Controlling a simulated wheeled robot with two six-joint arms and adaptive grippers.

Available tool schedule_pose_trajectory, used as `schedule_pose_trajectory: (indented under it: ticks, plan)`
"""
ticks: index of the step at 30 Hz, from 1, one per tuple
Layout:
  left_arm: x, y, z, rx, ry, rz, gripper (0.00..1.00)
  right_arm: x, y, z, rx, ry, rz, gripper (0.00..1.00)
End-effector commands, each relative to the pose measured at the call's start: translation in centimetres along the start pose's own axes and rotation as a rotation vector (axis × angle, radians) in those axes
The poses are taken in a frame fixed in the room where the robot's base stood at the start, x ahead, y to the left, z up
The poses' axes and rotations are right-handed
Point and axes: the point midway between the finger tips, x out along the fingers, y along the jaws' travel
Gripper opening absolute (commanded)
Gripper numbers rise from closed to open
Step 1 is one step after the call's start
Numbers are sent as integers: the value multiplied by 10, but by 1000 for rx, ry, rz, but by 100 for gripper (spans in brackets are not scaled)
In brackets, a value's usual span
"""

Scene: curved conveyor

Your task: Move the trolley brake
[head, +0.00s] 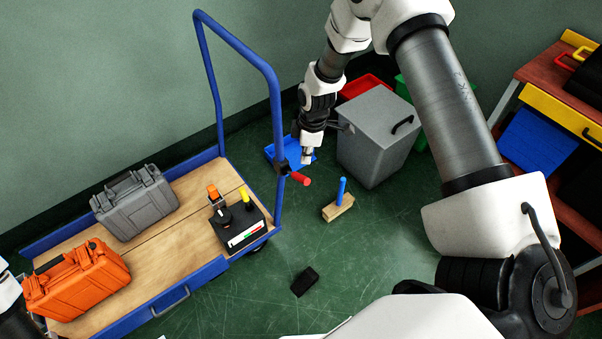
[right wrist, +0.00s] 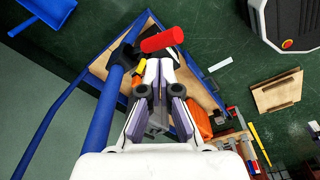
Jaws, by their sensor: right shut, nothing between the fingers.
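The trolley (head: 190,289) has a blue frame, a wooden deck and a tall blue push bar. The brake, a red handle (head: 300,179) on a black mount (head: 284,168), sits on the bar's near upright. In the right wrist view, the red handle (right wrist: 161,40) and black mount (right wrist: 122,54) lie just beyond my fingertips. My right gripper (head: 307,158) is shut and empty, just above the red handle; it also shows in the right wrist view (right wrist: 157,66). I cannot tell whether it touches the handle. Only part of my left arm shows at the left edge.
A grey case (head: 135,205), an orange case (head: 78,279) and a black control box (head: 238,229) stand on the trolley. A grey bin (head: 372,145), a blue tray (head: 281,150) and a wooden block with a blue peg (head: 338,208) are nearby. A black object (head: 304,281) lies on the open floor.

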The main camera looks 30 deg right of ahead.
Motion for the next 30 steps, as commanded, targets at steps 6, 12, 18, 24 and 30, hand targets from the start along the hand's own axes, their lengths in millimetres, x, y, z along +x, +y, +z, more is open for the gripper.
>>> schedule_pose_trajectory:
  ticks: [6, 12, 18, 24, 30]
  plan:
    - [0, 0, 0, 0, 0, 0, 40, 1, -1, 0, 2, -1, -1, 0]
    - [13, 0, 0, 0, 0, 0, 40, 16, -2, 1, 3, -1, -2, 0]
    - [38, 0, 0, 0, 0, 0, 40, 45, -2, 1, 3, -1, -1, 0]
    - [57, 0, 0, 0, 0, 0, 40, 68, -2, 1, 3, -1, -1, 0]
    - [59, 0, 0, 0, 0, 0, 40, 72, -2, 0, 3, -1, -1, 0]
